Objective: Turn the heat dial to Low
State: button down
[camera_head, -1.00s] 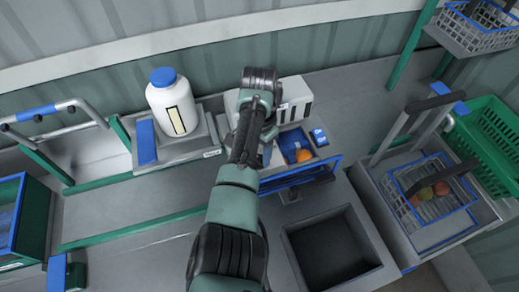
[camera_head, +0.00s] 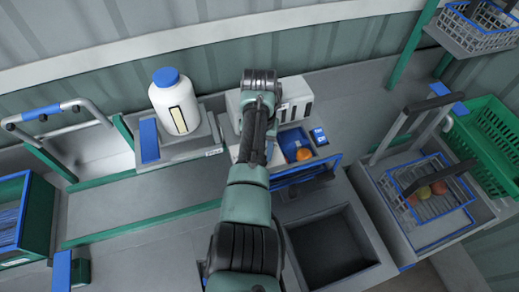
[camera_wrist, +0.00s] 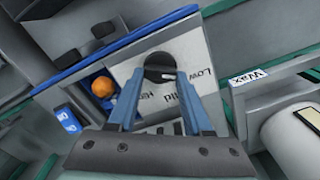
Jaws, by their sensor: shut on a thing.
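The heat dial (camera_wrist: 160,68) is a round black knob on a pale panel in the wrist view. The word Low (camera_wrist: 207,74) is printed to its right, Mid is below it, and a partly covered label is at lower left. A small pale mark shows on the knob's lower right side, towards the side of Mid. My gripper (camera_wrist: 160,74) has one blue-grey finger on each side of the knob and is shut on it. In the head view the dial and fingertips are hidden behind my arm, in front of the light grey machine (camera_head: 297,92).
A blue tray (camera_head: 287,138) with an orange fruit (camera_head: 304,154) sits beside the panel, behind a blue-edged flap (camera_head: 310,175). A white blue-lidded bottle (camera_head: 175,103) stands left. An open dark bin (camera_head: 330,250) lies in front. A wire basket (camera_head: 433,211) stands right.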

jog(key=shift+w+r, duration=0.1)
dwell(0.3)
jog(key=shift+c, duration=1.6)
grip_release()
notch_tip(320, 180, up, 13)
